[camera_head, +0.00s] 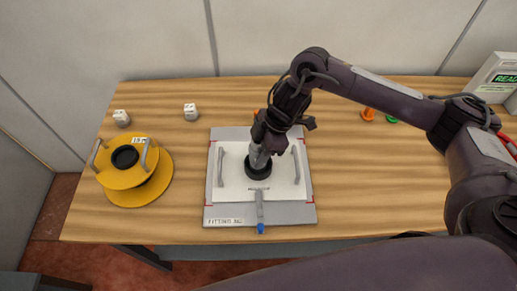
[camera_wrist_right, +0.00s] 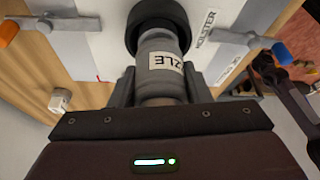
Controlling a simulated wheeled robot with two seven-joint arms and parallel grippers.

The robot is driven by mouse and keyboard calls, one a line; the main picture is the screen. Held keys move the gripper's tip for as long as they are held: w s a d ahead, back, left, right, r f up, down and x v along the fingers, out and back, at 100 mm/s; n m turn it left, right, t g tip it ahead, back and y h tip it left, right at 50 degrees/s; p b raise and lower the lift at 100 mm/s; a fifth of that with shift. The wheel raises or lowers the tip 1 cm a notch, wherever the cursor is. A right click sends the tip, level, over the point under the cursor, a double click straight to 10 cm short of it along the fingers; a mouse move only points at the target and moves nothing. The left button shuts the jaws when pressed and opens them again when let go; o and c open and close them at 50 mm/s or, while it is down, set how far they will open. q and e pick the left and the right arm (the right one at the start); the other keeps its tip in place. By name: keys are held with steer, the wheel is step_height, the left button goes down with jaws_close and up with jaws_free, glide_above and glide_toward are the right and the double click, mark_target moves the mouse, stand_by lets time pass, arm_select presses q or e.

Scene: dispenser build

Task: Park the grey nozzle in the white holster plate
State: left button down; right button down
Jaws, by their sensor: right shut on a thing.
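The grey nozzle (camera_wrist_right: 162,58) carries a white label ending in "ZZLE". My right gripper (camera_head: 263,148) is shut on it, with a finger on each side in the right wrist view (camera_wrist_right: 160,90). The white holster plate (camera_head: 232,185) lies on a grey base on the table, with a black ring (camera_head: 258,169) at its middle. The nozzle's far end meets the ring in both views; how deep it sits inside cannot be told. The gripper hides part of the nozzle and the plate's upper area. My left gripper is not in view.
A blue-tipped lever (camera_head: 260,210) lies at the plate's front, and an orange-tipped one (camera_wrist_right: 40,27) opposite. Grey handles (camera_head: 220,166) stand at the plate's sides. The table's right is mostly clear.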

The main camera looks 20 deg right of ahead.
steer(key=shift+f+b, duration=0.35)
steer(key=shift+f, duration=0.15)
steer(key=c, duration=1)
jaws_free()
steer(key=shift+c, duration=0.2)
steer(key=shift+f, duration=0.1)
steer(key=shift+p+v, duration=1)
steer(key=shift+v, duration=0.05)
steer(key=p+v, duration=0.8)
steer(key=v, duration=0.1)
